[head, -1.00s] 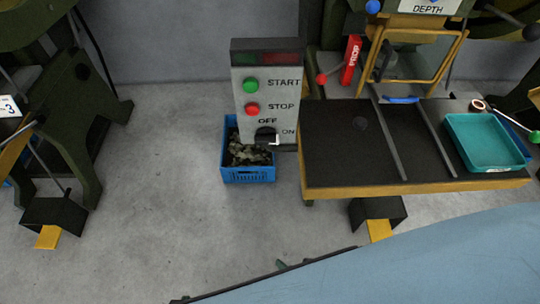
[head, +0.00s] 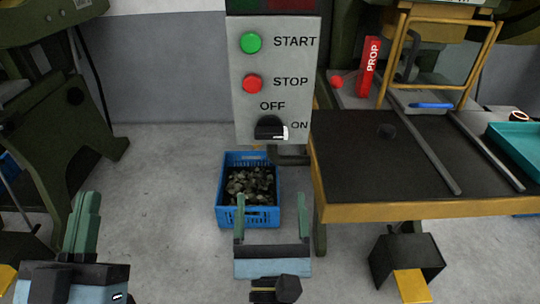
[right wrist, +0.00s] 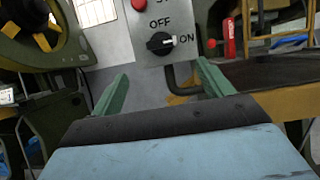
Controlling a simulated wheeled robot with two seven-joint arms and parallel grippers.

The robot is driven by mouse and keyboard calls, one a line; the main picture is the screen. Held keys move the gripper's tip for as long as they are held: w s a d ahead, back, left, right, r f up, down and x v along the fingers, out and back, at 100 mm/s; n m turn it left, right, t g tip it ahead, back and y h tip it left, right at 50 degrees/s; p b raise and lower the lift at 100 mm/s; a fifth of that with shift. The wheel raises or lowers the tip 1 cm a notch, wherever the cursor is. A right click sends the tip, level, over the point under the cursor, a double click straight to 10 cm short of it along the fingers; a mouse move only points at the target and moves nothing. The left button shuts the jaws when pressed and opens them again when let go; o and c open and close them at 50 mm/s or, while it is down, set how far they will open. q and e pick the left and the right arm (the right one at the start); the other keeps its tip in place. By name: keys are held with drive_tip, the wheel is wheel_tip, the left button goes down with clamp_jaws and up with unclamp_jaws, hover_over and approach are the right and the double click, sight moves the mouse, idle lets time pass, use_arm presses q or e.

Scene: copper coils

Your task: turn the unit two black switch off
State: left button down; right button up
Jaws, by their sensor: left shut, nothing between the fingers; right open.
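The black switch (head: 270,128) is a round knob low on the grey control panel (head: 300,65), below the green START and red STOP buttons. Its white mark points right, toward ON; OFF is printed above it. It also shows in the right wrist view (right wrist: 160,43), ahead of and between the fingers. My right gripper (head: 272,205) is open and empty, below the switch and apart from it. It also shows in the right wrist view (right wrist: 161,85). My left gripper (head: 87,215) is shut and empty at the lower left, away from the panel.
A blue crate (head: 250,215) of scrap stands on the floor below the panel. A dark work table (head: 400,209) with a yellow edge is right of the panel, with a red PROP block (head: 369,67) and a teal tray (head: 515,150). Floor left of the crate is clear.

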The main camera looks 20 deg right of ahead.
sight(271, 137)
drive_tip(key=x, duration=1.3)
drive_tip(key=shift+w+d+r, duration=0.1)
drive_tip(key=shift+r, duration=0.1)
drive_tip(key=c, duration=1)
